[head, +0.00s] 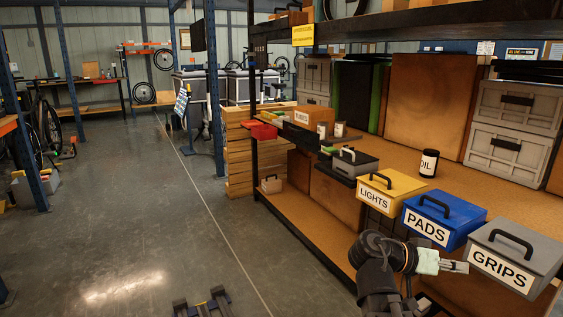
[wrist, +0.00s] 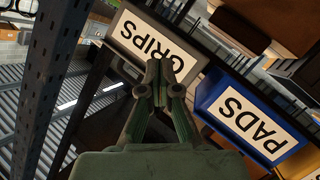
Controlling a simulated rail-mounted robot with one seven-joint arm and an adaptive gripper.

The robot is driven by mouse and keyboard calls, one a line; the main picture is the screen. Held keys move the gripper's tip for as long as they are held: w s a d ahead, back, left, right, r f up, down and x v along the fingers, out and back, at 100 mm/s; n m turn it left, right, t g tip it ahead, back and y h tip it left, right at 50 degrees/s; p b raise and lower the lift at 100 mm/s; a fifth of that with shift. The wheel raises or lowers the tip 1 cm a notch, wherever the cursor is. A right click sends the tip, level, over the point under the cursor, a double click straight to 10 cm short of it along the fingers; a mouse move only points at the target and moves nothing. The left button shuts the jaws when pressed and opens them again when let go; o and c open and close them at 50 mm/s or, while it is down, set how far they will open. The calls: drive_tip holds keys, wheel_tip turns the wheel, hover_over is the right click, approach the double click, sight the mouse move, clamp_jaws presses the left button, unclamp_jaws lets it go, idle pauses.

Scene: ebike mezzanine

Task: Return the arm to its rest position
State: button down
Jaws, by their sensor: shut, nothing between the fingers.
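My gripper (head: 456,267) is at the lower right of the head view, in front of the shelf edge. It points right, toward the front of the grey GRIPS box (head: 511,260). In the wrist view my gripper (wrist: 163,92) has its two fingers together with nothing between them. The GRIPS box (wrist: 150,42) is just beyond the fingertips there. I cannot tell whether the fingers touch it. The blue PADS box (wrist: 215,90) is to the right in the wrist view. My arm is bent at the lower right of the head view.
The shelf (head: 395,165) also holds the yellow LIGHTS box (head: 391,189), a black OIL can (head: 429,163) and grey crates (head: 514,122). A dark upright post (wrist: 52,70) stands at the left in the wrist view. The floor aisle (head: 130,220) left of the shelf is open.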

drive_tip(key=shift+s+d+f+m+g+y, duration=0.4)
drive_tip(key=shift+s+d+f+g+y, duration=1.1)
drive_tip(key=shift+s, duration=1.6)
drive_tip(key=shift+s+d+f+m+g+y, duration=0.45)
drive_tip(key=shift+s+d+f+g, duration=0.6)
drive_tip(key=shift+s+d, duration=1.55)
drive_tip(key=w+a+f+n+t+y+p, duration=0.1)
drive_tip(key=w+a+f+n+y+p, duration=0.1)
drive_tip(key=a+f+n+p, duration=0.5)
drive_tip(key=w+a+f+n+t+y+p, duration=0.1)
drive_tip(key=w+a+f+n+y+p, duration=0.3)
drive_tip(key=f+p, duration=0.65)
drive_tip(key=s+a+f+g+y+p, duration=0.1)
drive_tip(key=s+a+f+p, duration=0.2)
drive_tip(key=s+a+p, duration=0.2)
drive_tip(key=s+a+f+n+g+y+p, duration=0.1)
drive_tip(key=s+a+f+p, duration=0.3)
drive_tip(key=s+a, duration=0.4)
drive_tip(key=s+a+f+g+y+p, duration=0.1)
drive_tip(key=s+a+f+y+p, duration=0.2)
drive_tip(key=s+a+p, duration=0.3)
drive_tip(key=s+f, duration=0.1)
drive_tip(key=s, duration=0.3)
drive_tip(key=shift+s+a+g, duration=0.15)
drive_tip(key=shift+s+g, duration=0.2)
drive_tip(key=shift+s, duration=0.05)
